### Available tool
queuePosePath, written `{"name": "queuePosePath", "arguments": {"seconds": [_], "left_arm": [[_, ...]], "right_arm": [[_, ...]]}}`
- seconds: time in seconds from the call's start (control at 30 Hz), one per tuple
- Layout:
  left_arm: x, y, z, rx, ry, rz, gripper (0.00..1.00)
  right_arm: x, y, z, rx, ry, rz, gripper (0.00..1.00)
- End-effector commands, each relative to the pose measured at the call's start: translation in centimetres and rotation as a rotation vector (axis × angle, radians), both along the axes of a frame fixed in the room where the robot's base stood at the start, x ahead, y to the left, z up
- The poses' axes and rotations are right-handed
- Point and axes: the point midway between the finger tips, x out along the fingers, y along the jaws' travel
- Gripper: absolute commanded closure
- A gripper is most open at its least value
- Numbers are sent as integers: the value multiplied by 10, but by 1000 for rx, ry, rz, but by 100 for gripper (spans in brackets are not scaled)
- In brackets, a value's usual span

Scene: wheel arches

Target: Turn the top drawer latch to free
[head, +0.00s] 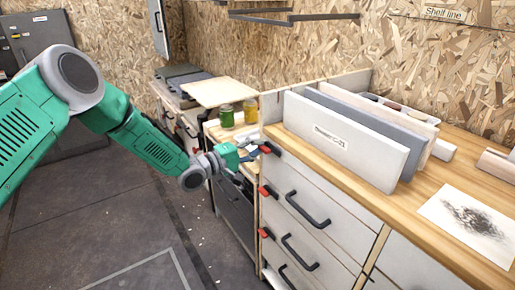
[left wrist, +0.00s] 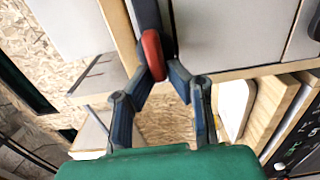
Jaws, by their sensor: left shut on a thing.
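My left gripper (head: 258,151) is at the upper left corner of the white drawer unit (head: 290,180), at the top drawer. In the left wrist view my left gripper (left wrist: 166,72) has its two blue-grey fingers closed around the red latch (left wrist: 153,54). The latch lies between the fingertips, beside a dark bar and the pale drawer front. In the head view the gripper mostly hides this latch. Two more red latches, a middle one (head: 268,191) and a lower one (head: 265,232), sit on the drawers below. My right gripper is not in view.
The wooden worktop (head: 440,215) carries upright panels (head: 345,140) and a sheet with a dark scribble (head: 470,222). Black handles (head: 307,208) stick out from the drawer fronts. A green jar (head: 226,116) and a yellow jar (head: 250,111) stand behind the gripper. The floor in front is clear.

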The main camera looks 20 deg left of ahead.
Motion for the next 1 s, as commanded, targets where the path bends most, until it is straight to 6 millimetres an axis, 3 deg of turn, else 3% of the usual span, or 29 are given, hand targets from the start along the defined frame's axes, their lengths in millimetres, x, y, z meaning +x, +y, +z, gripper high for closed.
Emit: {"name": "queuePosePath", "arguments": {"seconds": [0.3, 0.33, 0.37, 0.4, 0.77, 1.0], "left_arm": [[-1, 3, -5, 3, 10, 6, 100], [-1, 3, -5, 3, 10, 6, 80], [-1, 3, -5, 2, 10, 6, 69], [0, 3, -4, 2, 10, 6, 67], [-4, 4, -1, 1, 4, 2, 67], [-35, 30, -2, -1, 6, 5, 67]], "right_arm": [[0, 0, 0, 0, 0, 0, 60], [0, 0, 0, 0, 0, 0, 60], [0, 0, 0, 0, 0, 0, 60], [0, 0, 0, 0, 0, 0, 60], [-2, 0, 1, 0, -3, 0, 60], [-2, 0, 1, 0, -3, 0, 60]]}}
